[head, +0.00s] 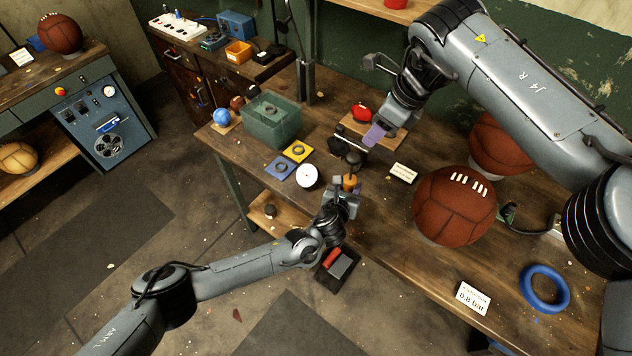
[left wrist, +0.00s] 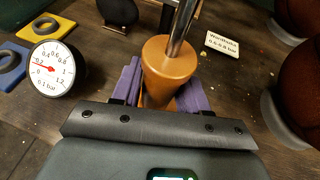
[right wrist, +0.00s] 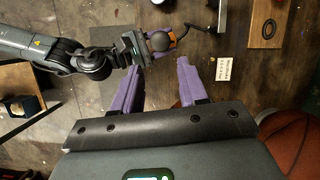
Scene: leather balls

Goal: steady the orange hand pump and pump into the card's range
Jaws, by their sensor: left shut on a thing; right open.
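The orange hand pump (head: 350,182) stands at the table's front edge, its dark knob (head: 353,159) on top. In the left wrist view, its orange body (left wrist: 168,62) and raised metal rod (left wrist: 184,22) show. My left gripper (head: 347,192) is shut around the body, which sits between its purple fingers. My right gripper (head: 377,134) is open and empty, above and apart from the pump; its view shows the knob (right wrist: 159,41) beyond the fingertips. The round white gauge (left wrist: 54,68) has its red needle near 0.2. The range card (left wrist: 222,42) appears to read 0.4-0.6 bar.
Brown leather balls (head: 454,207) stand right of the pump. Another card (head: 473,297), reading 0.8 bar, and a blue ring (head: 544,288) lie at the front right. Yellow (head: 298,151) and blue (head: 279,168) pads and a green bin (head: 271,120) are to the left.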

